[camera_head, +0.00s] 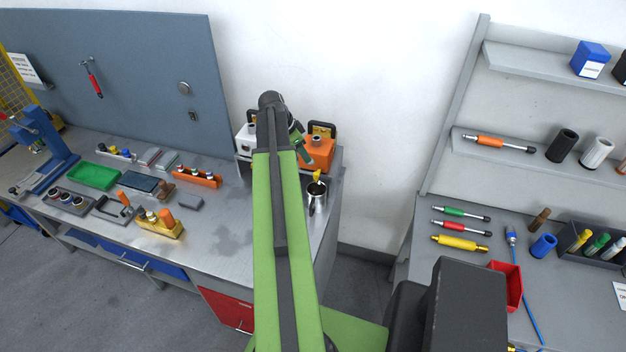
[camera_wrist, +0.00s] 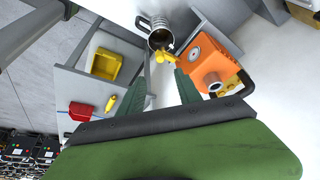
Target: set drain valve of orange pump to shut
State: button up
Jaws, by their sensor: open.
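The orange pump (camera_head: 321,151) stands at the right end of the workbench, partly hidden by my arm in the head view. It also shows in the wrist view (camera_wrist: 207,62), with its round port facing the camera. A small yellow drain valve handle (camera_wrist: 163,57) sticks out of the pump's side, above a metal cup (camera_wrist: 160,38). It also shows in the head view (camera_head: 317,176); its exact setting is hard to tell. My gripper (camera_wrist: 164,75) is open and empty, its fingertips close to the handle. I cannot tell whether they touch it.
A white pump (camera_head: 246,136) stands left of my arm, beside the orange one. The metal cup (camera_head: 316,199) sits near the bench's right edge. Trays and tools fill the bench's left part. A shelf unit (camera_head: 515,68) stands at right, beyond a gap.

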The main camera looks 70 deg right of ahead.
aim_at(315, 173)
jog(key=b+x, duration=1.1)
jog(key=x, duration=0.2)
jog(key=shift+d+f, duration=0.15)
jog(key=shift+c, duration=0.2)
